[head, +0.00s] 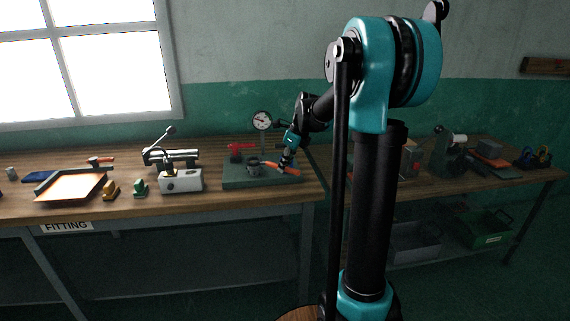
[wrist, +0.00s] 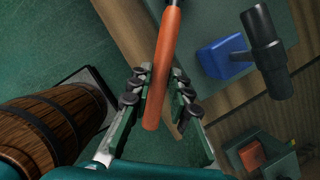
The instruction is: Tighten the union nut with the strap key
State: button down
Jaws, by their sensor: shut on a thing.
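The strap key's orange handle (head: 284,168) lies over a dark green base plate (head: 232,182) on the bench in the head view. Its far end is beside a dark round fitting (head: 253,168), which may be the union nut; the strap itself is too small to make out. My gripper (head: 286,164) is at the handle's right part, low over the plate. In the wrist view the orange handle (wrist: 162,75) runs between the two fingers of my gripper (wrist: 158,92), which is shut on it. The nut cannot be made out in the wrist view.
A dial gauge (head: 262,120) and a red-handled part (head: 240,148) stand behind the fitting. A white box (head: 181,181) stands left of the plate. An orange-lined tray (head: 72,188) is farther left. A wooden barrel (wrist: 55,120) and a blue block (wrist: 222,58) show in the wrist view.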

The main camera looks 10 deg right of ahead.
jog(key=shift+f, duration=0.85)
jog(key=shift+s, duration=0.1)
dwell(0.3)
